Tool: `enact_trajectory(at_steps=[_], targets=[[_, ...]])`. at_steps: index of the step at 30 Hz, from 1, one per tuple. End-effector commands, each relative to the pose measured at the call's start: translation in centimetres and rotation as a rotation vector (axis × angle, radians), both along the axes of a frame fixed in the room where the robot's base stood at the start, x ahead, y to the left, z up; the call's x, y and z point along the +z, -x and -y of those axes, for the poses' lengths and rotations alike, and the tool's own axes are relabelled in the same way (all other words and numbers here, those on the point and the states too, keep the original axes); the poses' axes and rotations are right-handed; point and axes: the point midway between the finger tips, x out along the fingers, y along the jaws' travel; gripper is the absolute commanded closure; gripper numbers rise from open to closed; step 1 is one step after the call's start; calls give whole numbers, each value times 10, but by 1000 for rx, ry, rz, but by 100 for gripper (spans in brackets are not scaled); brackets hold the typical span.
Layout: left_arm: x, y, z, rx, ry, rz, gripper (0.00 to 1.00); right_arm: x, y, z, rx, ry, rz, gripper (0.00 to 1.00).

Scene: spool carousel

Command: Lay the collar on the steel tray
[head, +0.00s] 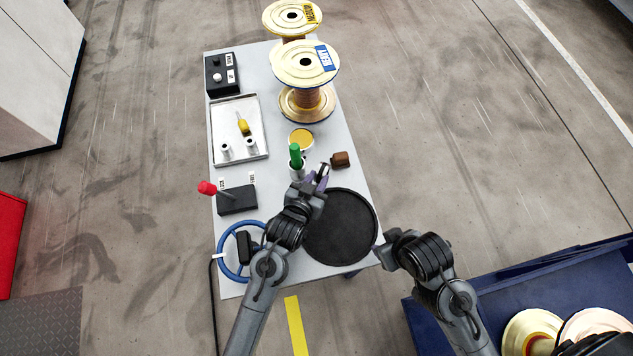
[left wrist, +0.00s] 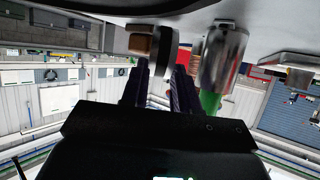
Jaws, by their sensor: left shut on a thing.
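My left gripper (head: 321,176) is over the table just beyond the black round turntable (head: 340,228), near the steel cup. In the left wrist view, its two dark fingers (left wrist: 161,88) are closed on a small grey and dark round piece, which I take to be the collar (left wrist: 160,70); the fingers hide much of it. The steel tray (head: 227,117) lies at the left of the table, apart from the gripper. My right gripper (head: 383,252) is by the table's right edge; its fingers are too unclear to judge.
The tray holds a yellow-handled tool (head: 243,126) and two small pale cylinders (head: 225,150). A steel cup (head: 297,172) with a green-handled item and a brown block (head: 340,159) stand close to my left gripper. A red-knobbed lever box (head: 237,199), blue handwheel (head: 222,262) and tall spools (head: 306,65) are around.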

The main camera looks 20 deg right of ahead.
Motion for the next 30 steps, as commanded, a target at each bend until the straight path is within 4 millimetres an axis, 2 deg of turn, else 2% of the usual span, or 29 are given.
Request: enact_trajectory(at_steps=[13,14,18,19,30], targets=[[-6,0,0,0,2,4,100,-3,0,-1,-3,-4,-1,57],[-8,0,0,0,1,1,69,-3,0,-1,-3,-4,-1,57],[-8,0,0,0,0,1,48,-3,0,-1,-1,-2,0,57],[-8,0,0,0,0,1,45,-3,0,-1,-1,-2,0,57],[-3,0,0,0,1,2,45,-2,0,2,4,7,0,57]])
